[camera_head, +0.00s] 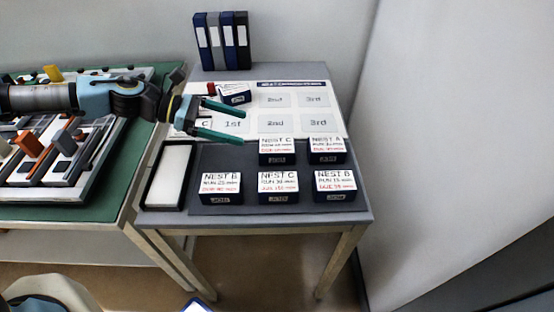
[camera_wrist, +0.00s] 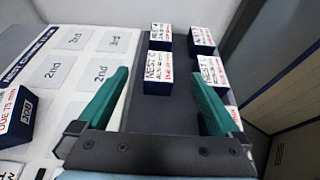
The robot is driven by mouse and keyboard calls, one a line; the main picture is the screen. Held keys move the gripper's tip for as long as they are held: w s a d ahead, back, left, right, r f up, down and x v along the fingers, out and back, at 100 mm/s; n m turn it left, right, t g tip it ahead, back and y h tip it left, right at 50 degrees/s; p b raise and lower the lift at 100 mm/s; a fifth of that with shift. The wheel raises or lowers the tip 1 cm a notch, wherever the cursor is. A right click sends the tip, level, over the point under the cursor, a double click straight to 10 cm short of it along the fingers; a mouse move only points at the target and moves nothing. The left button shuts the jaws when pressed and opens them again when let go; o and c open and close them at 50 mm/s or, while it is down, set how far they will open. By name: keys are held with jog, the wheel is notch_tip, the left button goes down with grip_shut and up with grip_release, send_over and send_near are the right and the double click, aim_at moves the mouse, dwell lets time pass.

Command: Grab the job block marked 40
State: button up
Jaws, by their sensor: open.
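Dark blue job blocks with white labelled tops stand on a dark mat (camera_head: 200,162). The near row holds a left block (camera_head: 220,188), a middle block (camera_head: 278,186) and a right block (camera_head: 335,184). Behind them are a Nest C block (camera_head: 276,151) and a Nest A block (camera_head: 327,150). Another block (camera_head: 235,94) is on the white board and shows at left in the wrist view (camera_wrist: 14,115). The small print is too blurred to tell which is marked 40. My gripper (camera_head: 240,122) is open and empty, left of the Nest C block; a Nest C label (camera_wrist: 158,68) appears between its fingers.
The white board (camera_head: 290,122) with marked 1st, 2nd and 3rd places lies behind the mat. A white-filled tray (camera_head: 168,176) is left of the mat. Binders (camera_head: 222,42) stand at the back. A green table (camera_head: 112,200) with fixtures is at left; a wall is close on the right.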

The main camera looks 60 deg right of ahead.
aim_at(275, 145)
notch_tip(275, 145, down, 4)
jog(key=shift+r+b, duration=0.25)
jog(key=shift+b, duration=0.9)
jog(key=p+x, duration=0.1)
jog(key=x, duration=0.4)
jog(key=shift+s+d+p, duration=0.2)
jog(key=shift+s+p, duration=0.05)
jog(key=shift+p, duration=0.15)
jog(key=p+x, duration=0.2)
jog(key=x, duration=0.2)
jog(key=shift+s+r, duration=0.15)
jog(key=shift+s, duration=0.05)
jog(key=shift+s+d+f, duration=0.25)
jog(key=shift+d+f, duration=0.05)
jog(key=shift+f, duration=0.05)
jog(key=c, duration=1.5)
